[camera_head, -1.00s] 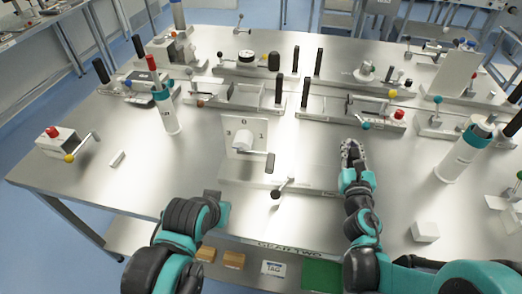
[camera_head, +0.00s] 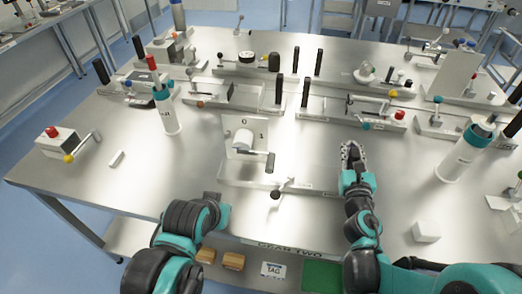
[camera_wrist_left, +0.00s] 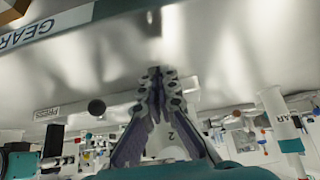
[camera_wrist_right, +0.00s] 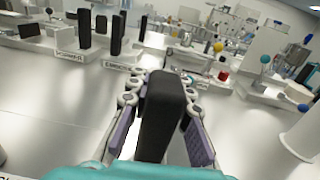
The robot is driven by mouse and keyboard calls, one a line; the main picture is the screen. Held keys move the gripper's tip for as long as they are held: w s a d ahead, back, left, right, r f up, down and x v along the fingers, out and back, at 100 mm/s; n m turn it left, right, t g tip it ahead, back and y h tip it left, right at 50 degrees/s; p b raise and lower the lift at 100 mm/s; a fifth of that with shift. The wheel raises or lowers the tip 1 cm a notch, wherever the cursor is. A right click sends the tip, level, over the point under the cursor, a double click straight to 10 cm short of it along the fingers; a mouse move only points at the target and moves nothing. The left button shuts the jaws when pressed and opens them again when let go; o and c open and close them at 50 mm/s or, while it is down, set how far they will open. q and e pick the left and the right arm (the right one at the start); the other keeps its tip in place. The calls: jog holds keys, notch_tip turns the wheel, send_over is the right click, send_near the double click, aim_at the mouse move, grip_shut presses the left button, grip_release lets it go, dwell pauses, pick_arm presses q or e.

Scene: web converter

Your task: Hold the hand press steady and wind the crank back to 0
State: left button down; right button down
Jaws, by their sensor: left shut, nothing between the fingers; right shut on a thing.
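A lever with a black knob (camera_head: 275,194) sits in front; the knob also shows in the left wrist view (camera_wrist_left: 96,107). My left gripper (camera_wrist_left: 158,75) is shut and empty near the press, its fingers mostly hidden in the head view. My right gripper (camera_head: 351,150), right of the press and apart from the crank, is shut on a black upright block-like thing (camera_wrist_right: 163,105).
A white cylinder with a teal band (camera_head: 462,155) stands at right, another (camera_head: 166,110) at left. A white box with a red button (camera_head: 55,142) is at far left. A white block (camera_head: 425,232) lies front right. Fixtures with black posts (camera_head: 306,92) line the back.

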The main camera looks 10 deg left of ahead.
aim_at(272, 171)
pick_arm(q)
jog(key=c, duration=2.3)
grip_release()
jog(key=o, duration=0.9)
jog(key=shift+d, duration=0.35)
jog(key=shift+o, duration=0.2)
jog(key=d+m, duration=0.2)
jog(key=d, duration=0.1)
jog(key=d+f+m+g+y, duration=0.1)
jog(key=d, duration=0.1)
jog(key=shift+s+m, duration=0.1)
jog(key=shift+m, duration=0.2)
jog(key=shift+d+r+m+y, duration=0.1)
jog(key=shift+d+m+y, duration=0.25)
jog(key=shift+m+y, duration=0.05)
jog(key=d+r+t+y, duration=0.1)
jog(key=d+r+m+t+y, duration=0.1)
jog(key=r, duration=0.1)
jog(key=d+r+m+t+y, duration=0.1)
jog(key=shift+w+d+r, duration=0.2)
jog(key=shift+w, duration=0.05)
jog(key=s+d+r+t+y, duration=0.1)
jog(key=d+r+t, duration=0.4)
jog(key=r, duration=0.3)
jog(key=shift+m, duration=0.4)
jog(key=x, duration=1.1)
jog(key=shift+w+a+f, duration=0.1)
jog(key=shift+w+a, duration=0.15)
